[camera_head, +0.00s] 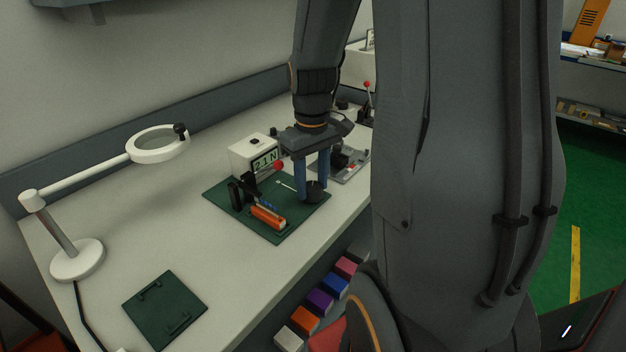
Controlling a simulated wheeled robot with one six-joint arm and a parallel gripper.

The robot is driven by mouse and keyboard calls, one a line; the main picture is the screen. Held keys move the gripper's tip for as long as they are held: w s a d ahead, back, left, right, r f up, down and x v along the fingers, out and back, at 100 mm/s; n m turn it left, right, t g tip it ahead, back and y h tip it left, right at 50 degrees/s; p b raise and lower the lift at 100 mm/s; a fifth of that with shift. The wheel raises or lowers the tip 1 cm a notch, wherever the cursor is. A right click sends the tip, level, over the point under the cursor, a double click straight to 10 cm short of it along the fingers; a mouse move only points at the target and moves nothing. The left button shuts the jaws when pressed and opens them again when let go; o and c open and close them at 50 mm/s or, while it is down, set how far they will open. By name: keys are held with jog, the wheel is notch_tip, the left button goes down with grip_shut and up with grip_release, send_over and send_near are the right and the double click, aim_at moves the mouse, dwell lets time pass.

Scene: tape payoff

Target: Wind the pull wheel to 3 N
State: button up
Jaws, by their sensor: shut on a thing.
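My gripper (312,187) reaches down over the dark green mat (281,229) with its blue fingers on either side of a small black wheel (316,194). It is shut on this wheel, which I take for the pull wheel; the fingers hide part of it. Behind and left of it, a white box with a display (254,156) reads what looks like 2.1 N; a decimal point is hard to make out. A black stand (237,193) and an orange block (268,217) are at the mat's left and front.
A white magnifier lamp (157,144) stands at the left. A second green plate (165,310) lies front left on bare bench top. A red ball knob (278,166) is close left of my fingers. A grey fixture (347,162) sits behind right.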

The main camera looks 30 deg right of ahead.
aim_at(312, 186)
jog(key=shift+w+r+m+p, duration=0.1)
jog(key=shift+m+p, duration=1.05)
jog(key=shift+m, duration=1.05)
jog(key=o, duration=1)
jog(key=shift+r+b, duration=0.5)
jog(key=shift+r, duration=3.4)
